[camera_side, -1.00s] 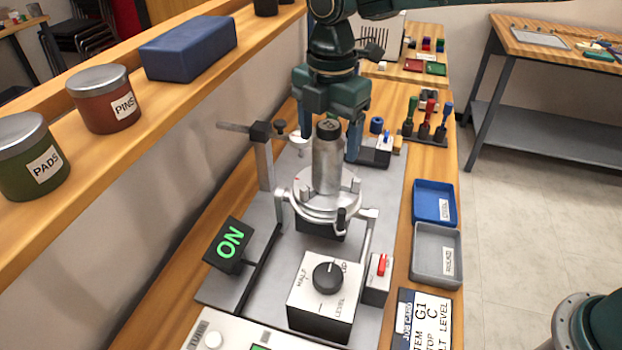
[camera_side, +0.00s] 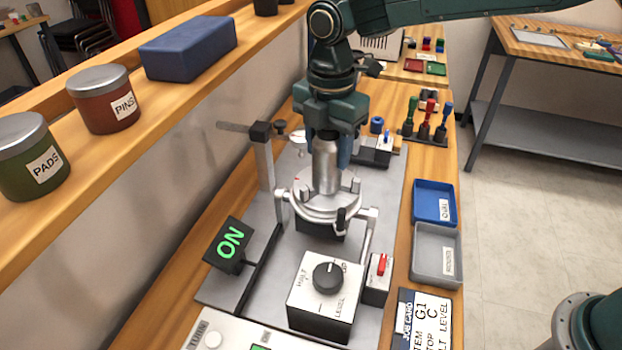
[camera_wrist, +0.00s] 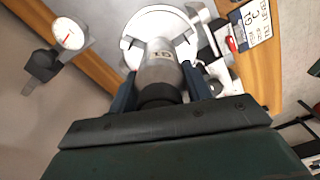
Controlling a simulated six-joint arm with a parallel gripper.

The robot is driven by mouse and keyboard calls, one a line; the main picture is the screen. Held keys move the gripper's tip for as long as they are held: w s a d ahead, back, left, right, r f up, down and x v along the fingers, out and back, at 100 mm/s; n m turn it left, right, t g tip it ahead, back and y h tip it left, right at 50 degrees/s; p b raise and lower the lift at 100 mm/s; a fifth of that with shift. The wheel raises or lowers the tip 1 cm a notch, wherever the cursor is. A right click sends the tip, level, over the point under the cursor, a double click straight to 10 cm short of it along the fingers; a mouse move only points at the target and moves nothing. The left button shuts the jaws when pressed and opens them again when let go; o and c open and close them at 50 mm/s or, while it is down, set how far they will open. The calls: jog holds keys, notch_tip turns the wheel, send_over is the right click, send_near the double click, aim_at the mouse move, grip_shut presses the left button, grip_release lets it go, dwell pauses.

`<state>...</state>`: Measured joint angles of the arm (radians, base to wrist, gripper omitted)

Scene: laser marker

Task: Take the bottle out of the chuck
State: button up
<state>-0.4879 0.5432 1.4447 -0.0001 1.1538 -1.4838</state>
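The grey metal bottle (camera_side: 326,168) stands upright in the round chuck (camera_side: 327,205) on the fixture. Its base is hidden by the chuck's jaws. My gripper (camera_side: 328,150) points down over it, with one blue finger on each side of its upper part and no clear gap showing. In the wrist view, the bottle (camera_wrist: 160,72) sits between my gripper's fingers (camera_wrist: 160,88), with its dark cap close to the palm and the pale chuck (camera_wrist: 135,30) beyond. My gripper looks shut on the bottle.
A black ON sign (camera_side: 230,245) and a dial box (camera_side: 322,300) stand in front of the chuck. A red switch (camera_side: 382,265) is at right. A post with a dial gauge (camera_side: 299,139) rises at left. Blue (camera_side: 434,221) and grey (camera_side: 422,280) trays lie right. A shelf (camera_side: 150,125) runs along the left.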

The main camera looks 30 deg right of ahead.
jog(key=shift+c, duration=0.7)
jog(key=shift+r, duration=0.15)
notch_tip(320, 180, up, 20)
dwell(0.4)
